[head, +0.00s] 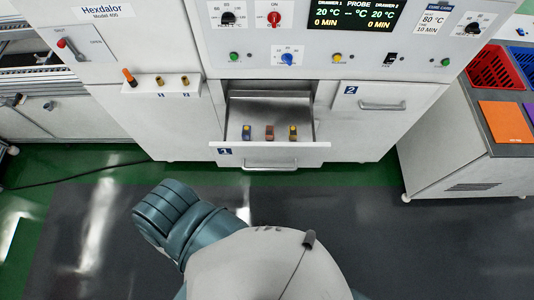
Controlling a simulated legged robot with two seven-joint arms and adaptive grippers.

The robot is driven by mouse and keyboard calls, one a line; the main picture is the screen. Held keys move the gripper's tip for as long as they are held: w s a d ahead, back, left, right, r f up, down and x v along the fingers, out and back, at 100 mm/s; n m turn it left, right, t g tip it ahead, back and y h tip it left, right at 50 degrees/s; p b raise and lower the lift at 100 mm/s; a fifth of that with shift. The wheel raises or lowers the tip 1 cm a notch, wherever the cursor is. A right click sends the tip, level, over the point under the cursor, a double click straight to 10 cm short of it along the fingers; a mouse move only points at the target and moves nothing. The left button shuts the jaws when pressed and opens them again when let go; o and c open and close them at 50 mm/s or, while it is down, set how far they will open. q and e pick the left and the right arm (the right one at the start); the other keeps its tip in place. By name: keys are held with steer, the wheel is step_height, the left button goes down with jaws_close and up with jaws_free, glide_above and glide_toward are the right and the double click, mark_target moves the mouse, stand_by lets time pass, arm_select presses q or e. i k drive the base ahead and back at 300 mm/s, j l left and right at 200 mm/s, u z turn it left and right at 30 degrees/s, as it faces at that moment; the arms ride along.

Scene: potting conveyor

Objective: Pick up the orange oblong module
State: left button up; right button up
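Drawer 1 (262,148) of the white machine stands pulled out. Three small upright modules are in a row inside it. The left one (246,132) shows dark blue and yellow. The middle one (269,132) looks brownish orange with a darker part. The right one (293,132) shows yellow and dark blue. They are too small for me to tell which is oblong. Neither of my grippers is in view.
Drawer 2 (382,105) is shut. A side ledge (160,84) holds an orange-topped tool (129,77) and two small brass-coloured fittings. At right, a cart (462,130) carries an orange panel (506,122) and a red bin (495,68). The floor before the drawer is clear; a dark cable (85,176) lies left.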

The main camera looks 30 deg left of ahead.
mark_target(269, 134)
steer(key=u, duration=1.35)
